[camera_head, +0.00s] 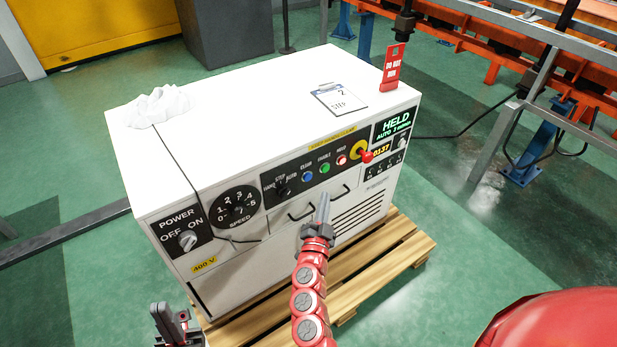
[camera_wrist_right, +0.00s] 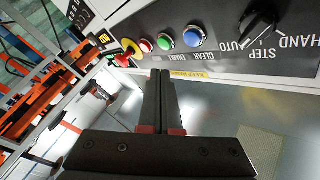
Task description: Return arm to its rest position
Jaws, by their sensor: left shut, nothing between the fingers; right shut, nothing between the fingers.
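My right gripper (camera_head: 323,212) is at the end of the red arm, in front of the white control cabinet (camera_head: 250,98), over the lower front below the button row. Its fingers are shut and empty; the right wrist view shows them together (camera_wrist_right: 160,85), pointing toward the panel (camera_wrist_right: 215,45). My left gripper (camera_head: 168,325) is low at the bottom left, beside the cabinet's lower front corner, shut and partly cut off by the frame's edge. Whether either gripper touches the cabinet cannot be told.
The cabinet stands on a wooden pallet (camera_head: 408,240). A white cloth (camera_head: 157,105), a step card (camera_head: 339,98) and a red tag (camera_head: 393,68) are on top.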

